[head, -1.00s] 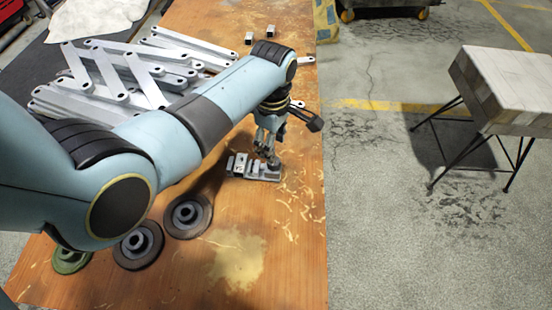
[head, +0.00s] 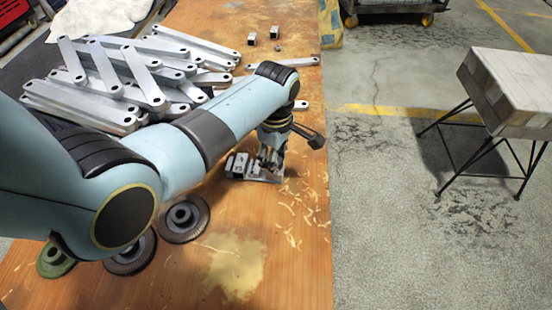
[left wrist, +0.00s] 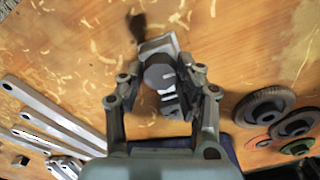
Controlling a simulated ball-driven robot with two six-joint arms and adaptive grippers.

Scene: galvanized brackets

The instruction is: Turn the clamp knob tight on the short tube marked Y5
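A small metal clamp fixture (head: 238,166) lies on the wooden bench below my left gripper (head: 269,160). In the left wrist view a round dark grey knob (left wrist: 158,74) stands on this fixture, between the two fingers of the left gripper (left wrist: 160,86). The fingers look spread, one on each side of the knob; I cannot make out firm contact. The short tube and the Y5 mark cannot be read or told apart here, and the gripper hides part of the fixture. My right gripper is not in view.
A pile of galvanized bars (head: 130,80) lies behind my left arm. Dark wheels (head: 183,218) and a green wheel (head: 54,260) lie at the near left. Two small blocks stand at the back.

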